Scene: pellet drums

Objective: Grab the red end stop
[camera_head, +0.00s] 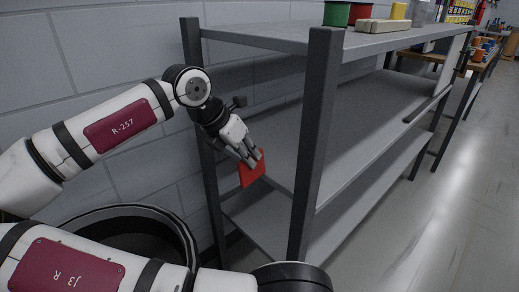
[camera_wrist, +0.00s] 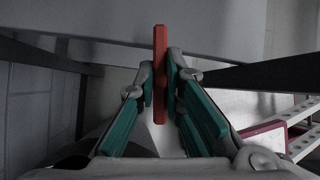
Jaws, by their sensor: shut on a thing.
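The red end stop (camera_head: 252,169) is a flat red plate held in my gripper (camera_head: 250,156), in front of the grey shelf rack at its left end. In the wrist view the end stop (camera_wrist: 159,60) shows edge-on as a thin upright red strip. The two fingers of my gripper (camera_wrist: 160,88) are closed on it from both sides. Part of the plate is hidden between the fingers. In the head view the plate hangs below the fingertips, near the middle shelf's edge; whether it touches the shelf cannot be told.
The grey rack (camera_head: 318,130) has dark posts close to my gripper. Its middle shelf (camera_head: 360,125) is bare. A green container (camera_head: 336,13), a red one (camera_head: 360,13) and a beige block (camera_head: 383,25) stand on top. A dark round drum (camera_head: 140,222) is below my arm, and floor (camera_head: 470,200) is clear at right.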

